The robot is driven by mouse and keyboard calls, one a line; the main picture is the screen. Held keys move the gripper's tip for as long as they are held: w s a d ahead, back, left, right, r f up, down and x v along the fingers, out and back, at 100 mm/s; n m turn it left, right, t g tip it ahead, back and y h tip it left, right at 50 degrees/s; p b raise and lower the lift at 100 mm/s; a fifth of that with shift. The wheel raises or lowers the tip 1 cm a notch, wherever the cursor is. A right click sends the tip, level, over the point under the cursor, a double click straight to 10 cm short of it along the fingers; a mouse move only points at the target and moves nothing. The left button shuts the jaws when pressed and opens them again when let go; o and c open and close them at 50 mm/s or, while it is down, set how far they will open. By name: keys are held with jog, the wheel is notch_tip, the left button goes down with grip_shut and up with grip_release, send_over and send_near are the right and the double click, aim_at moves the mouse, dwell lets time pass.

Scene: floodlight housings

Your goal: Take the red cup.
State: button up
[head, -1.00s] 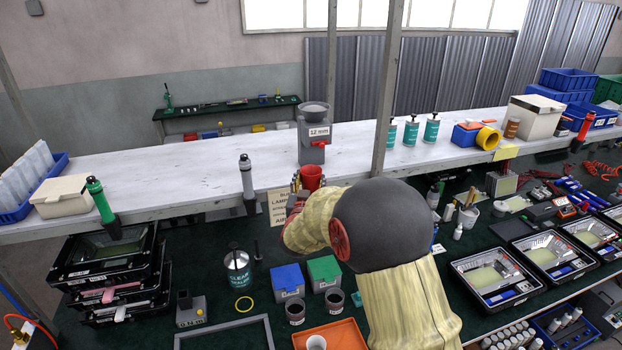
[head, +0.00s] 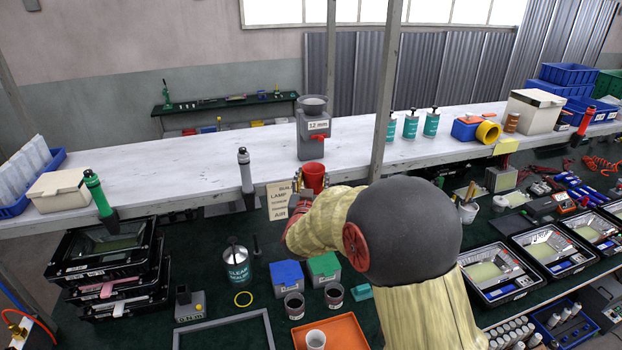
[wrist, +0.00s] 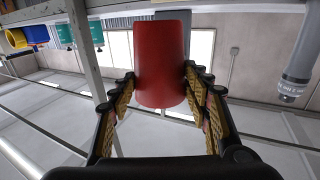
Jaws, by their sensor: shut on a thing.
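The red cup (head: 313,175) is upright in the head view, at the front edge of the white shelf, below the grey dispenser. My gripper (head: 299,190) is around it, with the fingers partly hidden by my own arm. In the wrist view the red cup (wrist: 163,62) fills the space between the two padded fingers of my gripper (wrist: 160,98), which are shut on it. I cannot tell whether the cup's base touches anything.
The grey dispenser (head: 313,130) stands on the white shelf (head: 190,165) just behind the cup. A post (head: 387,90) rises to the right. A paper sign (head: 280,201) hangs left of the gripper. An orange tray (head: 346,328) and two small bins, blue (head: 286,275) and green (head: 324,266), lie below.

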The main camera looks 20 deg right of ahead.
jog(key=shift+s+b, duration=0.55)
jog(key=shift+s, duration=1.9)
jog(key=shift+r, duration=0.1)
jog(key=s+r+p, duration=0.1)
jog(key=s+r, duration=0.2)
jog(key=shift+f, duration=0.1)
